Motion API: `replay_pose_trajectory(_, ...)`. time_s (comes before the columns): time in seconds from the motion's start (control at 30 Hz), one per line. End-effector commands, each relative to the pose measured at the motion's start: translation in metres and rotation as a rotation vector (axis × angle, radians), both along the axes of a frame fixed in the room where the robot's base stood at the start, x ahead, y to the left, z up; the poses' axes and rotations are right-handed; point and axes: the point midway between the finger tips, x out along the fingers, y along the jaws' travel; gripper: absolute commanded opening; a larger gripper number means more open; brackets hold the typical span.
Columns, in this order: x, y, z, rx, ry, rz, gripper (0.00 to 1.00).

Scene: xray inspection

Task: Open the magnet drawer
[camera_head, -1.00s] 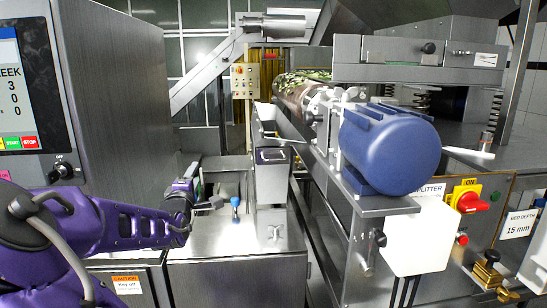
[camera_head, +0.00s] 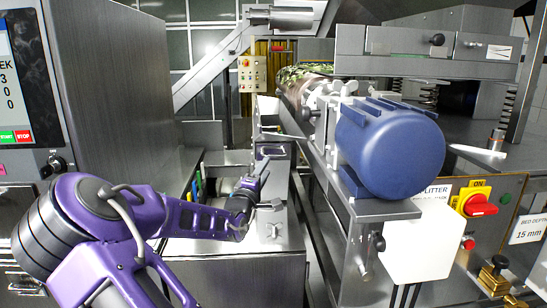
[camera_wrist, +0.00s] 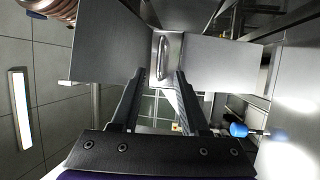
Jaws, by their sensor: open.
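The magnet drawer is a small metal front with a bar handle (camera_wrist: 161,58), set in a grey metal housing (camera_wrist: 110,42). In the head view the housing (camera_head: 275,151) stands beside the conveyor, partly covered by my gripper (camera_head: 269,187). In the wrist view my gripper (camera_wrist: 160,76) is open and empty. Its fingertips point at the drawer front, one on each side of the handle's line. The handle appears beyond the tips; I cannot tell the exact gap, and no contact is visible.
A blue motor (camera_head: 388,150) and the conveyor frame stand right of the housing. A tall metal cabinet (camera_head: 120,85) stands on the left. A blue-ended part (camera_wrist: 238,130) lies right of my gripper in the wrist view. A metal worktop (camera_head: 215,249) lies below.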

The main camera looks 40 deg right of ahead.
Motion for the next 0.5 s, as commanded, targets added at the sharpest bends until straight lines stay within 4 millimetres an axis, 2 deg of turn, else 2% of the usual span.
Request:
replay_pose_trajectory(0.03,0.006,-0.011,0.002,-0.001,0.000,-0.002,0.45)
replay_pose_trajectory(0.2,0.026,-0.038,0.009,-0.001,-0.001,-0.001,0.45)
replay_pose_trajectory(0.5,0.046,-0.064,0.015,-0.001,0.001,0.000,0.45)
